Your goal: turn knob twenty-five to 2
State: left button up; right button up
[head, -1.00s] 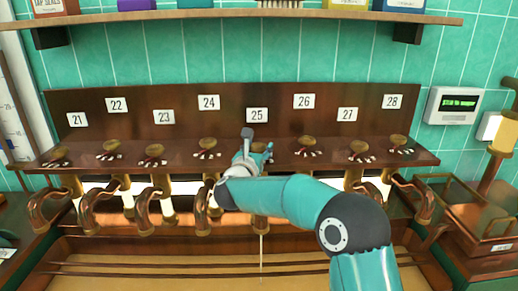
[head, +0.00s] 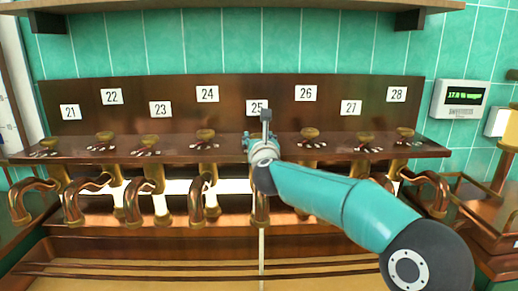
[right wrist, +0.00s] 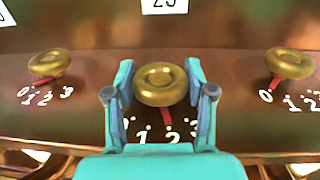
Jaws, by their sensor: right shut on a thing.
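Knob twenty-five (right wrist: 160,84) is a round brass knob below the number plate 25 (head: 257,108). In the right wrist view its red pointer (right wrist: 167,116) points down at about the 2. My right gripper (head: 262,143) has one teal finger on each side of the knob and is shut on it; the right wrist view shows it from above (right wrist: 160,95). In the head view the gripper and arm hide this knob. A thin pale stream (head: 262,245) hangs below the spout under plate 25. My left gripper is out of view.
More knobs and copper spouts line the wooden panel (head: 180,95). A wall display (head: 462,97) with green text hangs at the right; its words are too small to read surely.

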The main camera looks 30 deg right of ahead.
jog(key=o, duration=1.2)
jog(key=v, duration=1.2)
jog(key=shift+f, duration=0.1)
